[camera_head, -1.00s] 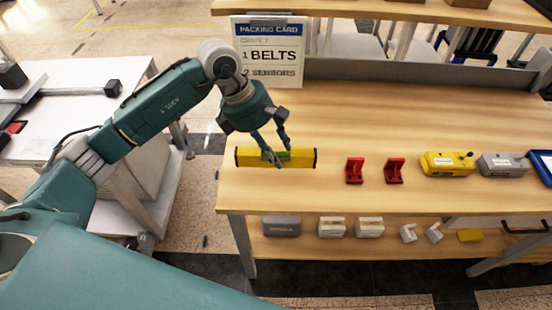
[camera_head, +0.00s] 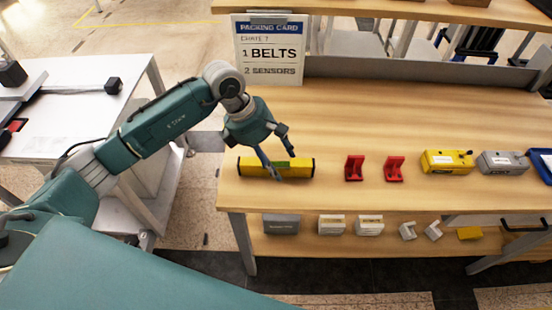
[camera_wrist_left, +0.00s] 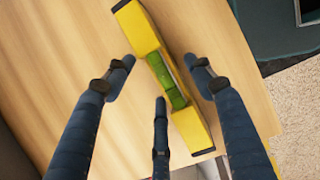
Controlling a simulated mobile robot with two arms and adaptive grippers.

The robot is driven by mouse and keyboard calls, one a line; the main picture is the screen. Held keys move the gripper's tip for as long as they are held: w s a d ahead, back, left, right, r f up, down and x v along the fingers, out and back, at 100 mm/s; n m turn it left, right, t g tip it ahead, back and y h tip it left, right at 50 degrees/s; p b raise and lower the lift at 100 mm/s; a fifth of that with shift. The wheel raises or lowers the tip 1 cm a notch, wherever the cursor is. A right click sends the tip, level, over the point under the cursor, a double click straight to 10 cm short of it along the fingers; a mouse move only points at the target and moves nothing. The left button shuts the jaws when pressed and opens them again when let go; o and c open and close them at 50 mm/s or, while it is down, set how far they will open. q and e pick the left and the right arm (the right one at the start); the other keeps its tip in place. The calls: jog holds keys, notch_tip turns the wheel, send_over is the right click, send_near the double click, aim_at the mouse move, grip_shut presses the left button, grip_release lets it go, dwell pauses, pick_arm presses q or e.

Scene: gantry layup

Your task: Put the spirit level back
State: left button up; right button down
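The spirit level (camera_head: 246,167) is a yellow bar with dark ends and a green middle. It lies flat near the front left of the wooden table, left of two red brackets (camera_head: 353,170) (camera_head: 394,171). In the left wrist view the level (camera_wrist_left: 195,128) runs diagonally between my fingers. My left gripper (camera_head: 275,164) is over the middle of the level. In the left wrist view its fingers (camera_wrist_left: 158,80) are spread, with small gaps visible beside the green middle. The fingers hide part of the level in the head view. My right gripper is not in view.
A yellow box (camera_head: 446,168) and a grey box (camera_head: 503,168) stand at the right, beside a blue-rimmed tray (camera_head: 543,152). A packing card (camera_head: 269,50) stands behind. Small items lie on the lower shelf (camera_head: 390,243). The table's middle back is clear.

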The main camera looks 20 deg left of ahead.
pick_arm(q)
jog(key=shift+r+p, duration=0.3)
jog(key=shift+a+r+b, duration=0.2)
jog(key=shift+r+b, duration=0.05)
jog(key=shift+b, duration=0.05)
jog(key=b+v, duration=0.1)
jog(key=v, duration=0.8)
jog(key=shift+s+a+r+b, duration=0.1)
jog(key=shift+a+r+b, duration=0.05)
jog(key=shift+r+b, duration=0.2)
jog(key=shift+s+a+r, duration=0.1)
jog(key=shift+a+r, duration=0.15)
jog(key=shift+r, duration=0.35)
